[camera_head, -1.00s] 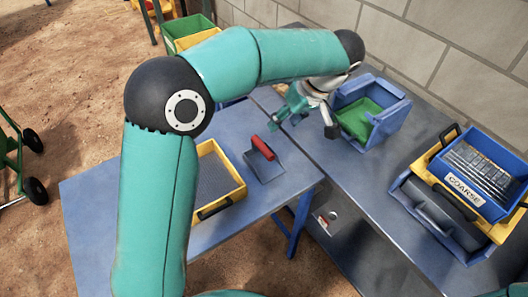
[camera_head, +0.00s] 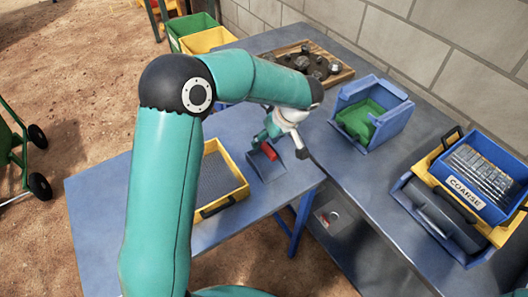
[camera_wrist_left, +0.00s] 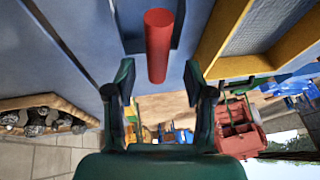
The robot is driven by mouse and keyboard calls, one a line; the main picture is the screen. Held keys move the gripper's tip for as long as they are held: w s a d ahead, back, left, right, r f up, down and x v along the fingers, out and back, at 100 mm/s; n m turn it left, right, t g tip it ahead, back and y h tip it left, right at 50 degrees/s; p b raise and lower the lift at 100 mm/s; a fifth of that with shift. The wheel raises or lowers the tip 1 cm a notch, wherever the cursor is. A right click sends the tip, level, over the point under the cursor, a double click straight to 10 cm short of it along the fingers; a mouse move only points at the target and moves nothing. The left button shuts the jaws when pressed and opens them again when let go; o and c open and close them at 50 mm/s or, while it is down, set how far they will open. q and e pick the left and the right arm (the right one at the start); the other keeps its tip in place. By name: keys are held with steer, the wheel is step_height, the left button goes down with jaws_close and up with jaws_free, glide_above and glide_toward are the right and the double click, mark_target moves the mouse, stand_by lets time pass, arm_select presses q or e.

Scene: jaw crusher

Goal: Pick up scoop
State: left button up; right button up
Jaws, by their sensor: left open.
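The scoop (camera_head: 268,166) lies on the blue table, with a red handle and a grey-blue pan. My left gripper (camera_head: 272,138) is open and empty, close above the handle end in the head view. In the left wrist view its two fingers (camera_wrist_left: 160,85) stand apart on either side of the handle's line. Contact with the handle is not visible. My right gripper is not in view.
A yellow-framed sieve (camera_head: 240,190) lies just left of the scoop. A blue bin with green inside (camera_head: 395,125), a wooden tray of stones (camera_head: 340,72) and a blue box marked COARSE (camera_head: 490,207) stand on the bench behind. A gap separates table and bench at the front.

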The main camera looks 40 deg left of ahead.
arm_select(q)
steer(key=shift+w+p+x, duration=0.1)
steer(key=shift+p+x, duration=0.1)
steer(key=shift+x, duration=0.75)
steer(key=shift+w+p+x, duration=0.15)
steer(key=shift+x, duration=0.8)
jaws_close()
